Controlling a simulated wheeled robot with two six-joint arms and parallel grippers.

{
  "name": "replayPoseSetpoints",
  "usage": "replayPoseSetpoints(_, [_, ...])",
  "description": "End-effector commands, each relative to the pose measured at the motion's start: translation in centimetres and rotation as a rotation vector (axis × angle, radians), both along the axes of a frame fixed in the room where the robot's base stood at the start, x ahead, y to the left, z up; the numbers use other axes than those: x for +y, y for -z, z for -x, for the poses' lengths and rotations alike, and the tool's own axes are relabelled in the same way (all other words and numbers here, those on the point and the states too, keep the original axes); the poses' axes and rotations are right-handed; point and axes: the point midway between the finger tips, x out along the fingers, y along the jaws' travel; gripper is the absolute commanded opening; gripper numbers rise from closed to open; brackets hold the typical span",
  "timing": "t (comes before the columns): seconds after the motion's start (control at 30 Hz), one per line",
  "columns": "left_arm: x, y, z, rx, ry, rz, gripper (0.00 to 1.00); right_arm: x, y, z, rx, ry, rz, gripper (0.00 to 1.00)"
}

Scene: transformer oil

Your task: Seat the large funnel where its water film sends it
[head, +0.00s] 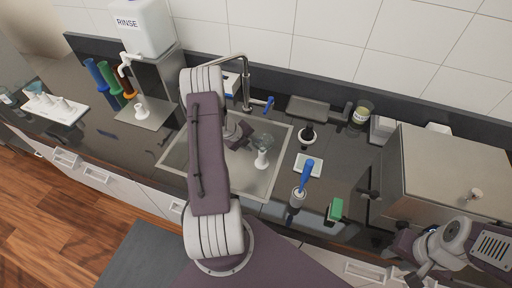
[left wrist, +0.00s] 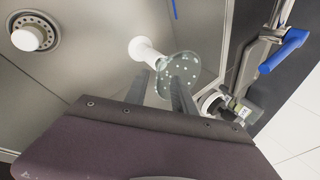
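A clear funnel with a white lower part (head: 262,157) is in the sink area in the head view. In the left wrist view its clear round mouth (left wrist: 186,70) carries several pale dots like droplets, and its white end (left wrist: 143,48) points up and left. My left gripper (head: 245,140) is just left of the funnel in the head view. In the left wrist view its two fingers (left wrist: 160,76) are apart, and the funnel's clear part overlaps them; I see no firm contact. My right gripper (head: 405,243) is at the lower right, its fingers unclear.
The steel sink (head: 272,185) lies under my left arm, with a tap (head: 246,80) behind. A blue-handled brush (head: 305,178), green sponge (head: 336,209) and white dish (head: 308,165) are to the right. A large metal box (head: 450,165) stands far right. A white rack (head: 55,108) is far left.

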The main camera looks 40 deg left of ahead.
Motion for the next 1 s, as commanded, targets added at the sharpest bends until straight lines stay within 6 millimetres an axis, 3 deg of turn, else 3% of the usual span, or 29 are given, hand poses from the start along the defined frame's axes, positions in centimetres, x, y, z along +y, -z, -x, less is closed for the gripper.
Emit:
replayPoseSetpoints(0.1, [0.5, -2.0, 1.1, -0.002, -0.002, -0.002, 0.31, 0.0, -0.1, 0.0, 0.000, 0.000, 0.000, 0.35])
replayPoseSetpoints(0.23, [0.7, -3.0, 1.8, 0.000, -0.001, -0.001, 0.31, 0.0, -0.1, 0.0, 0.000, 0.000, 0.000, 0.35])
replayPoseSetpoints(1.0, [0.7, -3.2, 1.8, 0.000, -0.002, 0.000, 0.31, 0.0, -0.1, 0.0, 0.000, 0.000, 0.000, 0.35])
